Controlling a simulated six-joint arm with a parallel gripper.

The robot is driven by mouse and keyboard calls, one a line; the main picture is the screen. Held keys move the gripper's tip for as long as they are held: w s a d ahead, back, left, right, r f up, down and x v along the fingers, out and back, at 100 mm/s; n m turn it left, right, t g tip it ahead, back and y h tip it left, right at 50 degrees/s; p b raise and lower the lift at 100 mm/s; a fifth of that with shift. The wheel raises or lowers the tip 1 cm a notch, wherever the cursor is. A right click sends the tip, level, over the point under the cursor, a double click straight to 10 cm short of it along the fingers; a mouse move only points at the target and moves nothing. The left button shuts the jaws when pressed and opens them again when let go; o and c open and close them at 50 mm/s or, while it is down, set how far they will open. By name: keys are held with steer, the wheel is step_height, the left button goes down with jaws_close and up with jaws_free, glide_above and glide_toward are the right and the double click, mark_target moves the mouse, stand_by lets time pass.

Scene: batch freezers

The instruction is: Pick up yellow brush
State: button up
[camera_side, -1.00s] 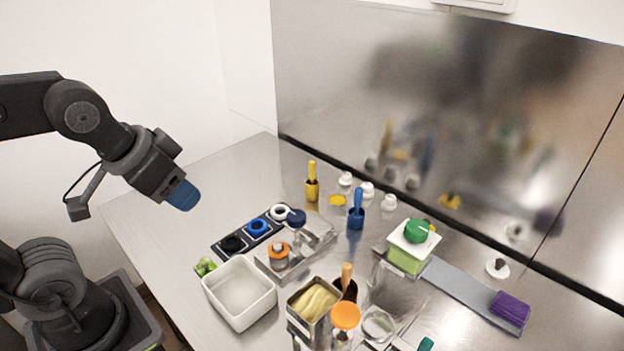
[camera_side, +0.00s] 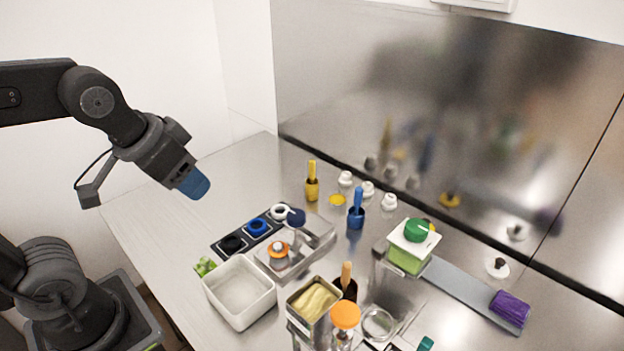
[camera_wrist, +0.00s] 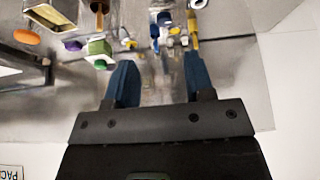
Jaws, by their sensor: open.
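The yellow brush (camera_side: 312,170) stands upright with its lower end in a small yellow cup (camera_side: 312,192) on the steel table, towards the back panel. In the wrist view, the yellow upright shape (camera_wrist: 193,30) near the top appears to be this brush. My gripper (camera_side: 194,183) is raised in the air to the left of the brush, well apart from it. Its two blue fingers (camera_wrist: 160,78) are spread in the wrist view, with nothing between them.
A blue brush (camera_side: 358,197) in a blue cup and several white caps stand to the right of the yellow brush. A white tub (camera_side: 240,292), a dark strip with coloured rings and a metal tub (camera_side: 313,305) are nearer. The table's left side is clear.

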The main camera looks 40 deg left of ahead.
steer(key=w+a+r+n, duration=0.2)
steer(key=w+a, duration=0.1)
steer(key=w, duration=1.1)
steer(key=n+g+y, duration=0.1)
steer(key=n+y, duration=0.1)
steer(key=n, duration=0.1)
glide_toward(312, 162)
steer(key=shift+g, duration=0.3)
steer(key=x, duration=0.6)
steer(key=shift+w, duration=0.3)
steer(key=shift+x, duration=3.3)
steer(key=shift+c, duration=0.3)
jaws_close()
